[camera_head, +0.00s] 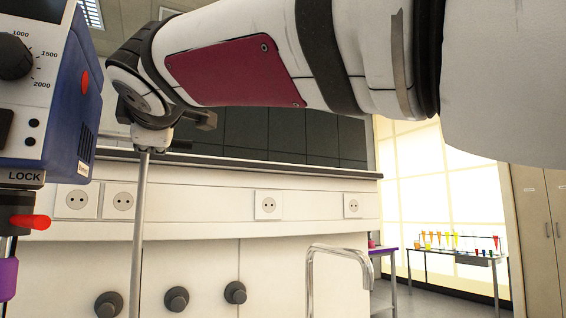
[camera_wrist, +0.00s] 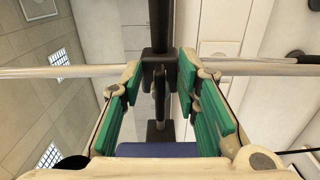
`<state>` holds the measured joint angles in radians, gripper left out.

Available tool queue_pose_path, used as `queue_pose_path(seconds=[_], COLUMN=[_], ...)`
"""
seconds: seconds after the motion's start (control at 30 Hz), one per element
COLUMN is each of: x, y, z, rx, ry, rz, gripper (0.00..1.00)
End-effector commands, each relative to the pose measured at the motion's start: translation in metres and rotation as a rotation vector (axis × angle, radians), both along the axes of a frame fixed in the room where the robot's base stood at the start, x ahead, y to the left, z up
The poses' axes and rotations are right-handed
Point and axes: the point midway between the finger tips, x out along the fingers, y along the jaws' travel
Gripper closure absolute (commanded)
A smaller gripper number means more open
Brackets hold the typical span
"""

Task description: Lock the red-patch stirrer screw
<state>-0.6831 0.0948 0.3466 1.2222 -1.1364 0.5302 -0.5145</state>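The stirrer (camera_head: 60,95) stands at the left edge of the head view, with a red patch (camera_head: 85,82) on its blue side. A LOCK label (camera_head: 25,176) sits low on it, and a red-tipped screw (camera_head: 30,222) sticks out to the right below. My gripper (camera_wrist: 160,82) has its green-padded fingers apart in the wrist view. A thin black knob-like piece (camera_wrist: 159,92) of a black clamp (camera_wrist: 160,62) lies between them; I cannot tell whether the pads touch it. A metal rod (camera_wrist: 60,72) crosses behind the fingers. In the head view my wrist mostly hides the gripper.
A vertical metal rod (camera_head: 140,230) stands right of the stirrer, below my wrist. A purple part (camera_head: 8,275) is at the left edge. Behind are a white bench (camera_head: 240,220) with sockets and a metal chair frame (camera_head: 340,255). A far table (camera_head: 455,252) holds colored tubes.

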Motion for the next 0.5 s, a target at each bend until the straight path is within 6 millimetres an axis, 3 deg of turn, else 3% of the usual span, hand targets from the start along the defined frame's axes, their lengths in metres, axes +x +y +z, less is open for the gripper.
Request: queue_pose_path(seconds=[0.27,0.5], x=[-0.002,-0.030], y=[-0.002,-0.019], z=[0.000,0.001], rx=[-0.001,-0.001], ry=[-0.001,-0.003], rz=[-0.001,-0.001], gripper=[0.71,0.71])
